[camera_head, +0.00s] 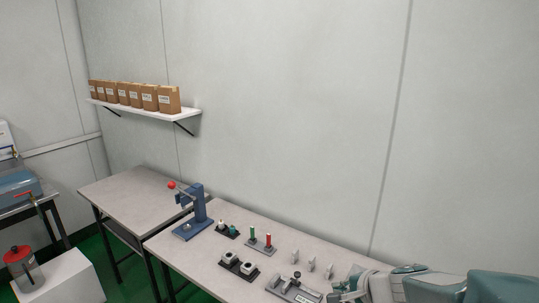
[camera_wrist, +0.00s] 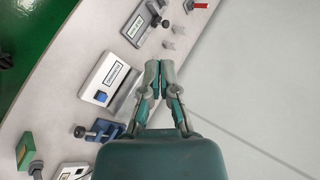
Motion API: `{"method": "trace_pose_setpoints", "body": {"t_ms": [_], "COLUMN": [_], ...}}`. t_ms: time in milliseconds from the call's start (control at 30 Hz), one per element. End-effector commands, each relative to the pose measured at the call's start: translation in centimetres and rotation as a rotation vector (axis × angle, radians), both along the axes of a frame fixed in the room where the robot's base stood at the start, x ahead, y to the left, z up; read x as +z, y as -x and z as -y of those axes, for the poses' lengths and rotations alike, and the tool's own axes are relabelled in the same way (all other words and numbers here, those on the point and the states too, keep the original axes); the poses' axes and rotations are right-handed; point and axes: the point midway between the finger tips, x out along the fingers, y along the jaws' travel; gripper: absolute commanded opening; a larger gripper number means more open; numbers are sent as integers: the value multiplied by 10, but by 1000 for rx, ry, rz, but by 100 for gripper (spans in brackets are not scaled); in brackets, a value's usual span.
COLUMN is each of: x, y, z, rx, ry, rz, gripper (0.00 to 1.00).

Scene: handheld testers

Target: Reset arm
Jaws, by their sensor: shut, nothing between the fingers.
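My arm reaches in from the lower right in the head view. My gripper (camera_head: 338,292) is at the right part of the long bench (camera_head: 190,258), near a grey device with a black knob (camera_head: 293,287). In the wrist view my gripper (camera_wrist: 160,64) has its two fingertips together, with nothing between them. It hangs above the bench's testers, apart from the white-and-grey device with a blue button (camera_wrist: 103,88). How high it is above the bench I cannot tell.
A blue lever press (camera_head: 195,215) with a red ball stands at the bench's far end. Green and red handled pieces (camera_head: 260,243) and a black holder with white blocks (camera_head: 238,265) stand nearer. A wall shelf (camera_head: 150,112) carries several boxes. Open air lies above the bench.

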Motion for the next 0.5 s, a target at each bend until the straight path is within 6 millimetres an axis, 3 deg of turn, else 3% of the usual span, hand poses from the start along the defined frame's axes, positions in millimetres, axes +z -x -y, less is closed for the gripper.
{"method": "trace_pose_setpoints", "body": {"t_ms": [100, 233, 500], "x": [25, 41, 63], "y": [35, 75, 153], "z": [-26, -41, -35], "rx": [209, 410, 732], "ry": [146, 321, 739], "rz": [41, 67, 92], "gripper": [0, 0, 0]}}
